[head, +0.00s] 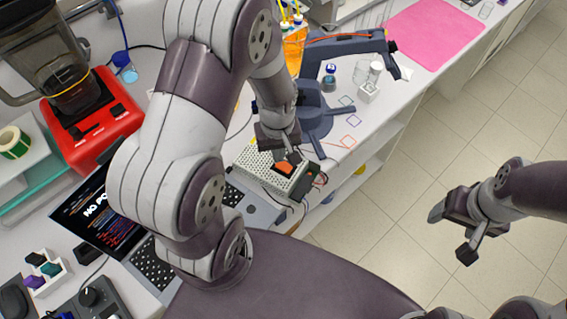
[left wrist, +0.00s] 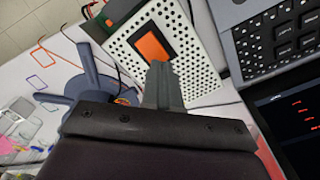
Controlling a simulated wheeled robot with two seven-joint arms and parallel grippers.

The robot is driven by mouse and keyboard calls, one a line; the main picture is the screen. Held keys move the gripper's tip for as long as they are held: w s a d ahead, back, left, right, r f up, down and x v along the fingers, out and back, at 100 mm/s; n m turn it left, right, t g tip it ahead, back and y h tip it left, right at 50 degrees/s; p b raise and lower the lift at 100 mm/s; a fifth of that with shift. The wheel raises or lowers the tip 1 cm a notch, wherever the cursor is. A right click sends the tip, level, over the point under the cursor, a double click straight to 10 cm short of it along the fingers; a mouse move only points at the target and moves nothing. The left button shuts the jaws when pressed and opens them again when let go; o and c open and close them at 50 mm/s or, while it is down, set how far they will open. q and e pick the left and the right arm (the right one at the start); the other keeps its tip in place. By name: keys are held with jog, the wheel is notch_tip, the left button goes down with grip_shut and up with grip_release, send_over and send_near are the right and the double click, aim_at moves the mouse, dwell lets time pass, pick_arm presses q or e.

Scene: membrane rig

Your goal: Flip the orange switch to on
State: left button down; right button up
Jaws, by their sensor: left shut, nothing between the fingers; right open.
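The orange switch (head: 284,168) is a rocker set in a black frame on top of a white perforated box (head: 254,165). In the left wrist view the orange switch (left wrist: 154,45) shows on the white perforated box (left wrist: 196,62). My left gripper (head: 292,158) is shut and empty, its fingertips at the switch in the head view. In the left wrist view the closed fingers (left wrist: 159,70) reach to the near end of the rocker; I cannot tell whether they touch it. My right gripper (head: 452,230) is open and empty, over the floor at the right.
A laptop (head: 100,215) stands left of the box, partly behind my left arm. A dark blue-grey stand (head: 318,112) is just behind the box. A red machine (head: 92,125) is at the left and a pink mat (head: 437,32) at the back. The floor at right is clear.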

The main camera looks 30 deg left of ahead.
pick_arm(q)
jog(key=shift+f+b, duration=0.65)
jog(key=shift+f, duration=0.3)
dwell(0.7)
notch_tip(320, 180, up, 7)
jog(key=p, duration=0.7)
jog(key=shift+r, duration=0.1)
jog(key=shift+s, duration=0.1)
